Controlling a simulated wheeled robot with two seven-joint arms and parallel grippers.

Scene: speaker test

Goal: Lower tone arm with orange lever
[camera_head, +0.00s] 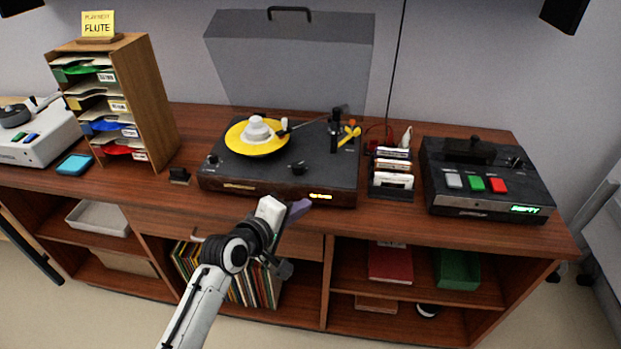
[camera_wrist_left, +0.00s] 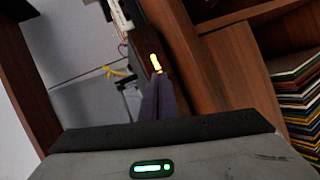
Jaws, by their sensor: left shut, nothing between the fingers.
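The turntable (camera_head: 225,170) stands on the cabinet with its clear lid (camera_head: 290,60) raised. A yellow record (camera_head: 238,143) with a white piece (camera_head: 256,131) at its centre lies on the platter. The dark tone arm (camera_head: 308,123) reaches from its pivot at the right toward the record; whether its tip touches is too small to tell. A yellow-orange lever (camera_head: 349,135) stands right of the pivot. My left gripper (camera_head: 301,207) is shut and empty, in front of the turntable's front edge and apart from the lever. Its fingers show in the left wrist view (camera_wrist_left: 160,88), near the lit yellow display (camera_wrist_left: 155,62).
Card slots (camera_head: 391,181) stand right of the turntable, then a deck with white, green and red buttons (camera_head: 475,184). A wooden sleeve rack (camera_head: 150,105) and a white device (camera_head: 40,140) stand at left. Records (camera_head: 240,285) fill a shelf below. The cabinet's front strip is mostly clear.

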